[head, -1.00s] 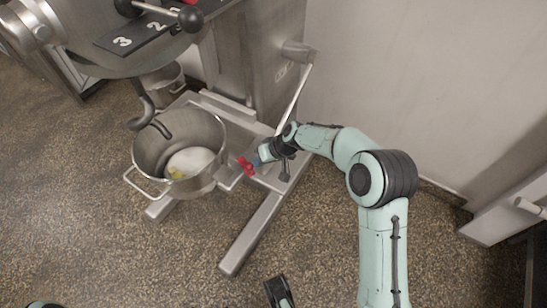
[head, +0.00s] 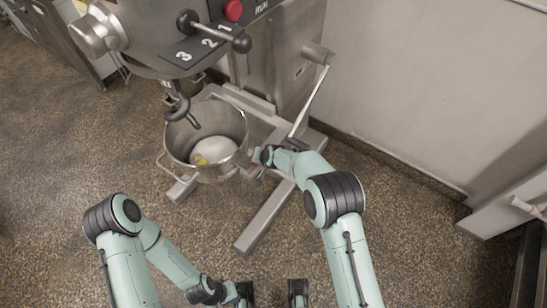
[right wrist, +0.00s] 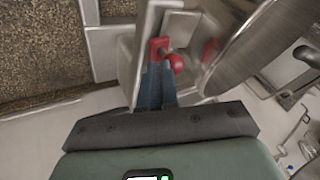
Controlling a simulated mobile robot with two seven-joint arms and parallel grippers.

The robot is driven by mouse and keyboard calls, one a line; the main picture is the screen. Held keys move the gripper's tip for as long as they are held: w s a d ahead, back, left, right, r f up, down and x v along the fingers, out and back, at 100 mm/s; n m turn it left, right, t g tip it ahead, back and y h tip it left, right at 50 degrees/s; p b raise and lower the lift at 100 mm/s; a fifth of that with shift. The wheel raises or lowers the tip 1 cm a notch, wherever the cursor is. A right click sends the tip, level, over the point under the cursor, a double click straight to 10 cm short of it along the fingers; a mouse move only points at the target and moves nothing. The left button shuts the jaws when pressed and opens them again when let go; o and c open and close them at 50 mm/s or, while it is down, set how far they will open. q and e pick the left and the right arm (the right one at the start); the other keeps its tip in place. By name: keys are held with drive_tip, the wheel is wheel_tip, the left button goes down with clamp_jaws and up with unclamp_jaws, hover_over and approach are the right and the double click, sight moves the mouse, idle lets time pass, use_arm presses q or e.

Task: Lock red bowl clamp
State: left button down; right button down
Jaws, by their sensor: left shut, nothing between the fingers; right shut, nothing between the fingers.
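The steel mixer bowl (head: 232,122) sits in the mixer's bowl support, holding white dough-like content. The red bowl clamp (head: 254,166) shows as a small red patch at the bowl's right side. In the right wrist view its red lever (right wrist: 159,47) and round red knob (right wrist: 179,63) lie at my fingertips. My right gripper (head: 262,157) is shut and empty, its blue fingers (right wrist: 160,84) up against the clamp; exact contact is hard to tell. My left gripper (head: 238,293) is shut and empty, low over the floor at the bottom edge, partly cut off.
The mixer head with its hook (head: 180,105), speed lever (head: 215,30) and red button (head: 233,10) stands above the bowl. A long metal lever (head: 311,98) rises beside my right forearm. A mixer foot (head: 265,218) juts forward. The floor left of the bowl is clear.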

drive_tip(key=shift+a, duration=0.85)
drive_tip(key=shift+w+a+r, duration=0.1)
drive_tip(key=shift+a, duration=0.15)
use_arm(q)
drive_tip(key=shift+s, duration=0.1)
use_arm(e)
drive_tip(key=shift+d, duration=0.1)
